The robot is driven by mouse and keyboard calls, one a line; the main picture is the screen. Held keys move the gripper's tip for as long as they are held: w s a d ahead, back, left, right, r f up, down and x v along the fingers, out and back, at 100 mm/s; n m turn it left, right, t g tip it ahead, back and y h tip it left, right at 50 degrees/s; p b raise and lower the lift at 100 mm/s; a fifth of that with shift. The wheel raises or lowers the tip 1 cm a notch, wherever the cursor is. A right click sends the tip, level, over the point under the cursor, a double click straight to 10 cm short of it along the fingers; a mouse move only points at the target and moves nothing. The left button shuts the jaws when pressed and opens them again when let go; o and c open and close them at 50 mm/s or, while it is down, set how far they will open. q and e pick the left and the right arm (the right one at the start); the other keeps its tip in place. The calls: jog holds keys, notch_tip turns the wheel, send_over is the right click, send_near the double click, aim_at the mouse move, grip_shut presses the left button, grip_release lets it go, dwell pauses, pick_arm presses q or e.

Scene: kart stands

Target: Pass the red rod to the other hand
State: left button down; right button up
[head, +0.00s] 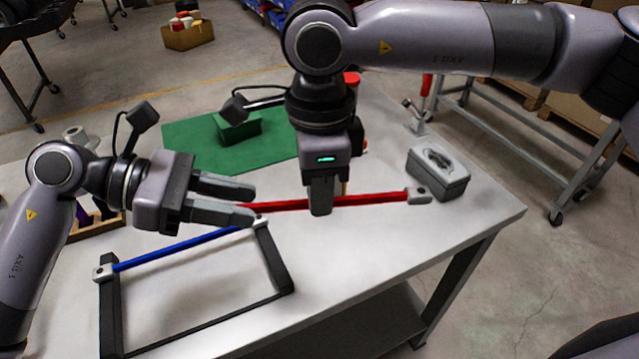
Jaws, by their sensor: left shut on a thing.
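The red rod (372,199) lies nearly level across the middle of the head view, with a grey cap at its right end. Its left end is hidden at the fingers of my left gripper (252,203), which is shut on it. My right gripper (320,210) points down at the rod's middle, and its fingers cover a short piece of the rod. I see these fingers edge-on, so I cannot tell whether they are open or closed around it.
A blue rod (180,247) rests on a black stand (275,262) at the table's front left. A grey box (452,185) stands by the rod's right end. Behind are a green mat (185,150) and green block (240,125). The white table (400,235) is clear at front right.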

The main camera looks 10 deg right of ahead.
pick_arm(q)
jog(key=c, duration=0.7)
grip_release()
